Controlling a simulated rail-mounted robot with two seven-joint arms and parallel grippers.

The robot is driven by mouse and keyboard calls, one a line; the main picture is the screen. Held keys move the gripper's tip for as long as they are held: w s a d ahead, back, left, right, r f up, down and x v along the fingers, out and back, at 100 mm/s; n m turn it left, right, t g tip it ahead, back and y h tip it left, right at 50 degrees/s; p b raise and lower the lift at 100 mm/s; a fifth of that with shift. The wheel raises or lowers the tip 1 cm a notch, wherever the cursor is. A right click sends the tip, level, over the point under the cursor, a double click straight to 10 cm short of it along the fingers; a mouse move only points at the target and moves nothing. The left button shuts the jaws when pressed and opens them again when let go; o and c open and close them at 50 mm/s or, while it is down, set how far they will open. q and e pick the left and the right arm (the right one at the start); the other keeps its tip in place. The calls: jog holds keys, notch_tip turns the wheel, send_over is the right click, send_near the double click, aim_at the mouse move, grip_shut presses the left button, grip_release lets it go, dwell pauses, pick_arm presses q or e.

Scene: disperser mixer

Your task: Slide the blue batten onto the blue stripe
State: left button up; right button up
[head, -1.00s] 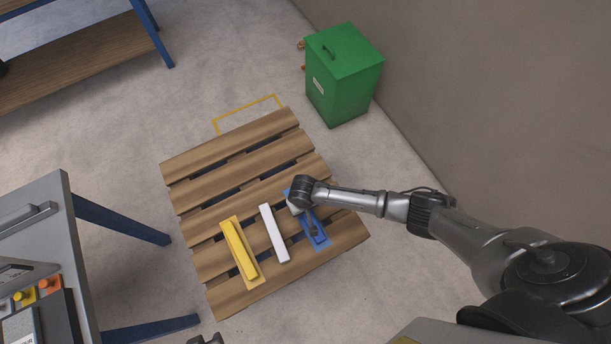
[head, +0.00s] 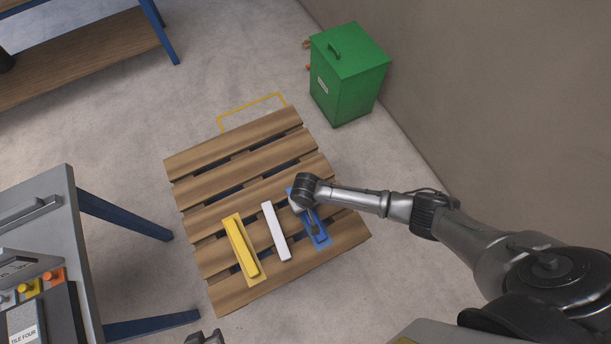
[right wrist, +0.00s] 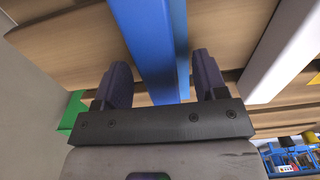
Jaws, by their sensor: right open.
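The blue batten (head: 320,238) lies along the blue stripe (head: 326,244) at the right of the wooden pallet, with lighter blue showing at its edges. My right gripper (head: 311,226) is down over the batten, and the wrist hides its far end. In the right wrist view the open fingers (right wrist: 162,80) stand one on each side of the blue batten (right wrist: 155,35), with gaps visible. Exact alignment of batten and stripe cannot be told. Part of my left gripper (head: 205,338) shows at the bottom edge; its fingers are not clear.
The white batten (head: 276,232) lies left of the blue one, and the yellow batten (head: 241,248) lies on a yellow stripe further left. The pallet (head: 235,172) has bare slats at the back. A green bin (head: 345,85) stands behind; a grey table (head: 45,225) is at left.

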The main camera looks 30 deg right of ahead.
notch_tip(320, 180, up, 13)
jog(key=p, duration=0.4)
